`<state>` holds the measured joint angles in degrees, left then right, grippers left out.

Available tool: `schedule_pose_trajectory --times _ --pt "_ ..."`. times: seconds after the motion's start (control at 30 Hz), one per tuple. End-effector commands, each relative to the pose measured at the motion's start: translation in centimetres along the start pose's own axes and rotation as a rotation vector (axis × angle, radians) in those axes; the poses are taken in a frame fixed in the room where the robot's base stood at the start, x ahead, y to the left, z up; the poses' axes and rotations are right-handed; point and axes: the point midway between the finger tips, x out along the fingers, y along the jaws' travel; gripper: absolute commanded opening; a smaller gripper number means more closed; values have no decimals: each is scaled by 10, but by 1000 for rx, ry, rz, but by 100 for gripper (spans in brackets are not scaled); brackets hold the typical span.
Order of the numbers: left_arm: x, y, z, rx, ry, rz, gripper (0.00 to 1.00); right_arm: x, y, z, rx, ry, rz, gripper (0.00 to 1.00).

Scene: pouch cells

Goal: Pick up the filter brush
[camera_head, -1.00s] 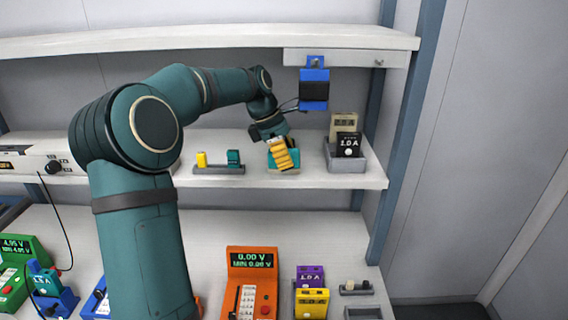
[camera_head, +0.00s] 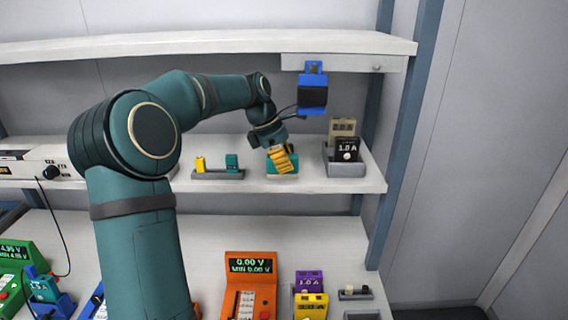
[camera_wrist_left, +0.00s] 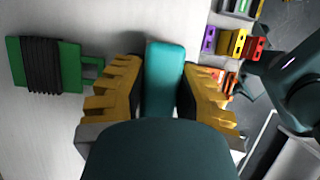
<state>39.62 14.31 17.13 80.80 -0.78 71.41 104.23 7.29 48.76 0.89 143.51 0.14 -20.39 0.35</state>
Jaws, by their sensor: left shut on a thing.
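My left gripper (camera_head: 281,159) reaches over the middle shelf. Its ridged yellow fingers also show in the left wrist view (camera_wrist_left: 163,95), shut on a smooth teal thing, which appears to be the filter brush (camera_wrist_left: 164,70). In the head view, part of this teal brush (camera_head: 292,160) shows beside the fingers, low at the shelf. I cannot make out bristles or tell whether it touches the shelf. My right gripper is not in view.
A blue and black device (camera_head: 312,95) hangs from the upper shelf near my gripper. A grey holder (camera_head: 346,169) with black and beige blocks stands to the right. A tray (camera_head: 217,175) with yellow and teal pieces lies left. An orange meter (camera_head: 250,290) stands below.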

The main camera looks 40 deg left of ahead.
Motion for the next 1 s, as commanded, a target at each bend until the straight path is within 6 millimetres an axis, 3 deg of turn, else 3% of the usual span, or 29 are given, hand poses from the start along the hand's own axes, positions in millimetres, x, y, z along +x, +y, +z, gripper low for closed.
schedule_pose_trajectory --times 0.2,0.27,0.8,1.0 --pt "-15 0 7 2 -1 1 0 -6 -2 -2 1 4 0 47" --pt "-16 -7 1 -1 2 1 0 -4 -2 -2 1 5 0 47" --pt "-42 -106 -62 -2 0 3 0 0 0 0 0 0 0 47" --pt "-49 -134 -80 -2 0 2 0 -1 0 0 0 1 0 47"
